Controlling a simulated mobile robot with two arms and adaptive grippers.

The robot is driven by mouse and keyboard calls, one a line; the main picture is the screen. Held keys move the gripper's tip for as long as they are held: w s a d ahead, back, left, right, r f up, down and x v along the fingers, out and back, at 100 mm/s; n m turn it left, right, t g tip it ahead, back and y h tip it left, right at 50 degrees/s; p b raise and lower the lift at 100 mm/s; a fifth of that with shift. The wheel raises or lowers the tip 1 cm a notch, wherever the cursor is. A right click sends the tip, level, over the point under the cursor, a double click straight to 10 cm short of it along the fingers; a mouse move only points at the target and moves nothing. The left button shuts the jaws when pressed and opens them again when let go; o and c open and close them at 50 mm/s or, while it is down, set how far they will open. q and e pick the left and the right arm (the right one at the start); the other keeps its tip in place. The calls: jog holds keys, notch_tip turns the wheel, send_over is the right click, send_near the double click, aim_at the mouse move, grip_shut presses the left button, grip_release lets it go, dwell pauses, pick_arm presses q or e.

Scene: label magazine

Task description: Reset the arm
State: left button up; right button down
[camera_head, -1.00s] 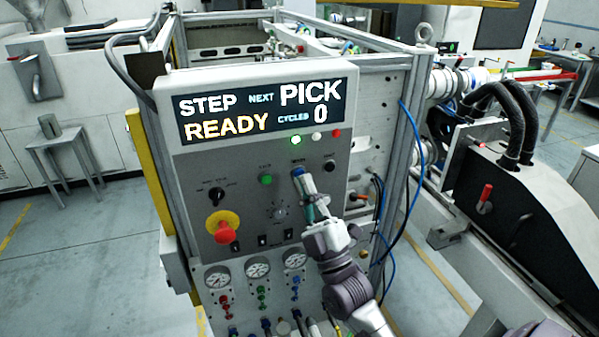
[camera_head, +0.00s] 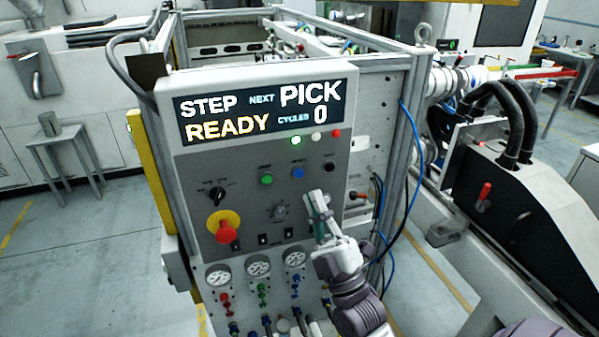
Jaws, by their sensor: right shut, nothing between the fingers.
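My right gripper (camera_head: 314,194) is shut and empty. It stands in front of the lower right part of the grey control panel (camera_head: 195,165), below and to the right of a blue button (camera_head: 298,173). The gripper and the button show apart in the picture. My right arm comes in from the bottom right. The display (camera_head: 262,109) on the panel reads "STEP NEXT PICK", "READY" and "CYCLES 0". A green lamp (camera_head: 296,139) is lit under it. My left gripper is not in view.
The panel also bears a green button (camera_head: 266,178), a black button (camera_head: 329,166), a rotary switch (camera_head: 217,194) and a red emergency stop (camera_head: 226,231) on a yellow ring. Gauges (camera_head: 258,270) and hoses sit below. A black machine cover (camera_head: 530,210) stands at the right.

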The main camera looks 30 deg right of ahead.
dwell(0.7)
jog(key=w+a+f+m+g+b, duration=0.1)
jog(key=w+f+g, duration=0.15)
jog(key=f, duration=0.85)
jog(key=w+f+m+g+y+b, duration=0.1)
jog(key=f+g, duration=0.3)
jog(key=f, duration=0.8)
jog(key=w+a+f+m+g+b, duration=0.1)
jog(key=w+f+g, duration=0.15)
jog(key=f, duration=0.85)
jog(key=s+a+f+m+g+b, duration=0.1)
jog(key=s+f+g, duration=0.3)
jog(key=f, duration=0.8)
jog(key=s+a+f+m+g, duration=0.1)
jog(key=s+f+m+g, duration=0.15)
jog(key=s+f, duration=0.7)
jog(key=s+f+m+g+b, duration=0.1)
jog(key=s+f+g, duration=0.4)
jog(key=s+f, duration=0.6)
jog(key=s+f+m+g+b, duration=0.1)
jog(key=s+f+g, duration=0.4)
jog(key=s+f, duration=0.7)
jog(key=s+m, duration=0.1)
jog(key=s, duration=0.4)
jog(key=shift+b, duration=0.35)
